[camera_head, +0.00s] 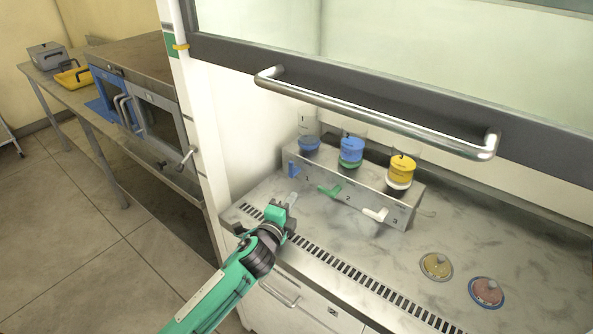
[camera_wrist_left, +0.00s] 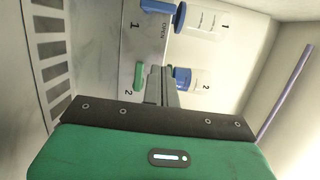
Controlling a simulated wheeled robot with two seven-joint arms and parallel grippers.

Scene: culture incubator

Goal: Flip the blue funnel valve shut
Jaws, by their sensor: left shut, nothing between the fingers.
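The blue valve handle (camera_head: 293,170) is on the front face of the steel manifold (camera_head: 352,191), below the first funnel (camera_head: 308,143), which has a blue base. In the left wrist view the blue handle (camera_wrist_left: 157,6) is at the top edge, partly cut off, lying in line with its funnel, near the word OPEN. My left gripper (camera_head: 291,201) is shut and empty, in front of the manifold and apart from the blue handle. Its closed fingers show in the left wrist view (camera_wrist_left: 165,85). My right gripper is in neither view.
A green valve handle (camera_head: 330,191) and a white one (camera_head: 376,214) sit along the same manifold, below the second and third funnels. A raised sash with a metal bar handle (camera_head: 380,115) hangs above. Two round dishes (camera_head: 436,266) (camera_head: 486,292) lie at the right.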

